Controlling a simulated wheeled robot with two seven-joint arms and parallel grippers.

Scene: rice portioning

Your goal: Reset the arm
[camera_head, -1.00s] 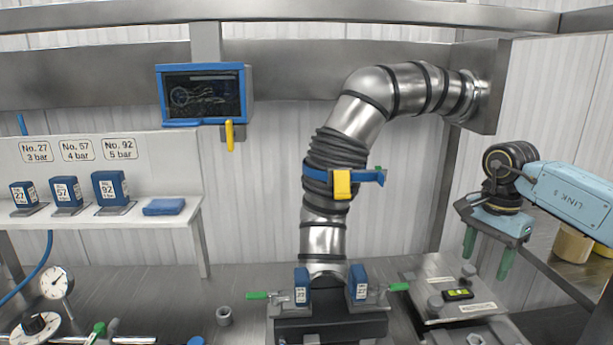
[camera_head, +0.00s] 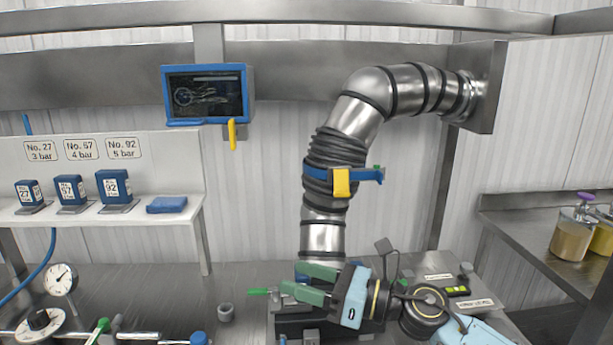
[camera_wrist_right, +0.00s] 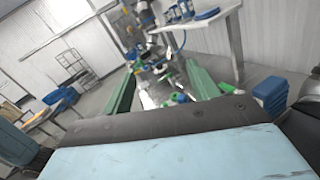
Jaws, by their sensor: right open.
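My right gripper (camera_head: 290,278) is low at the centre in the head view, over the dark clamp block below the steel duct (camera_head: 323,238). Its two green fingers point left and stand apart, with nothing seen between them. In the right wrist view the open green fingers (camera_wrist_right: 160,66) frame a cluttered bench with green and blue parts, somewhat blurred. My left gripper is not in view.
A shelf (camera_head: 150,222) with several blue cartridges stands at the left, above a gauge (camera_head: 61,279). A monitor (camera_head: 207,95) hangs on the wall. Jars (camera_head: 572,237) stand on the right side counter (camera_head: 510,217).

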